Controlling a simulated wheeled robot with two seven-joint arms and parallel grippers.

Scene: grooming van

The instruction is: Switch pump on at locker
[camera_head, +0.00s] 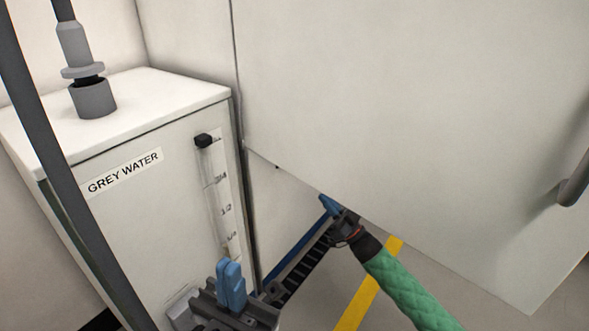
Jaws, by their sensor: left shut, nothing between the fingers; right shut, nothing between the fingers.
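A large white panel (400,110), which may be the locker, fills the upper right, with a dark grey handle (574,188) at its right edge. No pump or switch can be made out. My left gripper (231,275) is shut and empty, its blue fingers together in front of the lower part of the grey water tank (130,235). My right gripper (328,205), on the green-sleeved arm, is shut and empty at the panel's lower edge. I cannot tell whether it touches the panel.
The tank has a "GREY WATER" label (124,171), a level gauge (219,195) with a black cap, and a grey hose fitting (91,97) on top. A dark hose (62,165) crosses the left side. A yellow floor stripe (368,288) runs below the panel.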

